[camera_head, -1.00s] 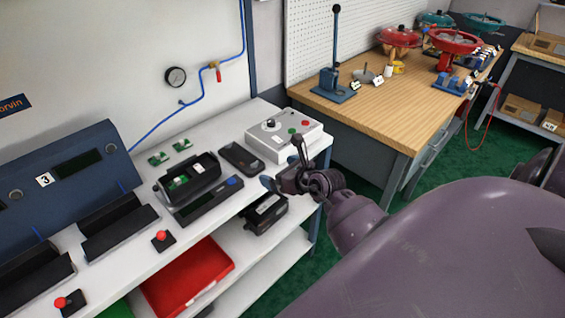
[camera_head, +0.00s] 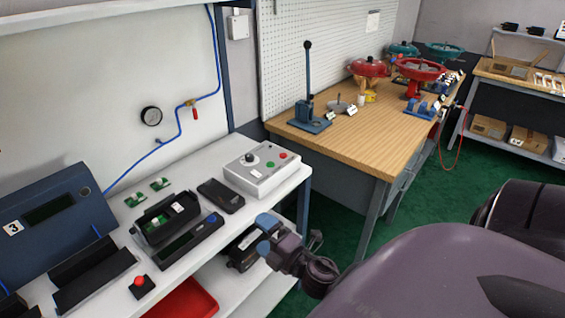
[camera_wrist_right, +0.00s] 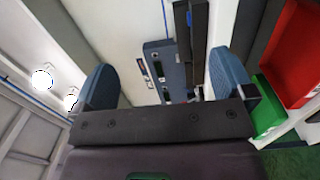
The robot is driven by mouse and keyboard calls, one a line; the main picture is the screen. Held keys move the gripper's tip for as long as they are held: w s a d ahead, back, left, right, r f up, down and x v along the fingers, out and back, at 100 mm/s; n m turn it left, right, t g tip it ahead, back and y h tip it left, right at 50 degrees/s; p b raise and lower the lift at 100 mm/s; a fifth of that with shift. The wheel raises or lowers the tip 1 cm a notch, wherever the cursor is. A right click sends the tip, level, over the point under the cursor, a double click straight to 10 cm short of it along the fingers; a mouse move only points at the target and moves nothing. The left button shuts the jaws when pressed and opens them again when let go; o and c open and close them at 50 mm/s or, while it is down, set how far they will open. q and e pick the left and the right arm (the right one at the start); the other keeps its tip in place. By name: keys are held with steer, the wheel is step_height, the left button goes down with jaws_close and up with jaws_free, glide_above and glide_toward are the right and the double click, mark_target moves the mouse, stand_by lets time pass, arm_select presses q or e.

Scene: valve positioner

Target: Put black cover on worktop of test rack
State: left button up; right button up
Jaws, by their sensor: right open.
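A flat black cover (camera_head: 221,194) lies on the white worktop (camera_head: 225,160) of the test rack, between an open black housing (camera_head: 165,218) with a green board and a grey control box (camera_head: 256,172). My right gripper (camera_head: 267,236) is in front of the worktop's front edge, to the lower right of the cover and apart from it. In the right wrist view its two blue finger pads (camera_wrist_right: 165,86) are wide apart with nothing between them. My left gripper is in no view.
A long black dock (camera_head: 190,240) and a red button (camera_head: 140,284) are on the worktop. A black unit (camera_head: 243,250) and a red bin (camera_head: 188,302) are on the shelf below. A wooden bench (camera_head: 350,135) with a blue lever press (camera_head: 307,100) stands behind.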

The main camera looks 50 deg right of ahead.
steer(key=s+a+f+m+g, duration=0.2)
steer(key=s+f+m, duration=0.3)
steer(key=m, duration=0.3)
steer(key=s+a+f+m+g, duration=0.3)
steer(key=s+f+m, duration=0.3)
steer(key=m, duration=0.3)
steer(key=shift+a+f+g+h, duration=0.15)
steer(key=shift+f+g+h, duration=0.3)
steer(key=shift+g, duration=0.35)
steer(key=shift+w, duration=0.1)
stand_by(0.6)
